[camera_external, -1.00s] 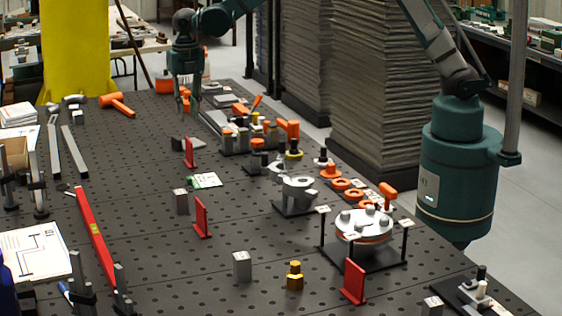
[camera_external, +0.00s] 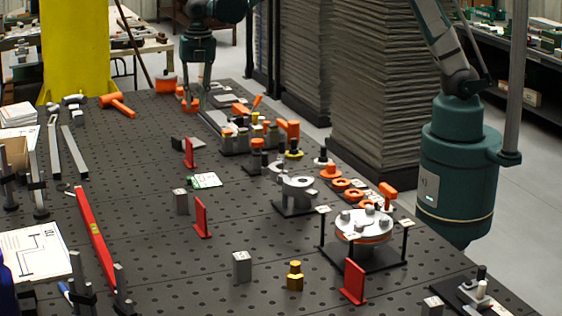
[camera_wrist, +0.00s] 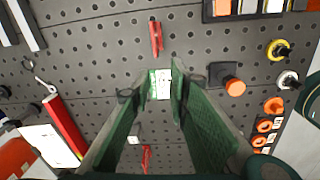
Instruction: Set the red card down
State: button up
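Three red cards stand upright on the dark perforated table: a far one (camera_external: 189,153), a middle one (camera_external: 202,218) and a near one (camera_external: 353,282). A red card (camera_wrist: 155,37) stands beyond the fingertips there, and another red piece (camera_wrist: 146,158) shows lower down, partly hidden.
A green-and-white board (camera_external: 206,181) lies near the far card, with a grey block (camera_external: 181,202) close by. Clamps and orange parts line the right side, including a round flanged fixture (camera_external: 364,225). A red level (camera_external: 95,235) lies at left.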

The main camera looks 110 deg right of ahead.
jog(key=s+a+r+m+t, duration=0.2)
jog(key=s+a+r+m, duration=0.2)
jog(key=s+a+r, duration=0.5)
jog(key=s+a+r+m+t, duration=0.1)
jog(key=s+a+r+m, duration=0.45)
jog(key=a, duration=0.55)
jog(key=s+a+f+m+t, duration=0.1)
jog(key=s+a+m, duration=0.1)
jog(key=s+a, duration=0.2)
jog(key=s+a+m+t, duration=0.1)
jog(key=s+a, duration=0.3)
jog(key=s, duration=0.7)
jog(key=s+a+f+m+t, duration=0.1)
jog(key=s+a+m, duration=0.3)
jog(key=s, duration=0.4)
jog(key=shift+a+f+t, duration=0.3)
jog(key=shift+a, duration=0.05)
dwell(3.4)
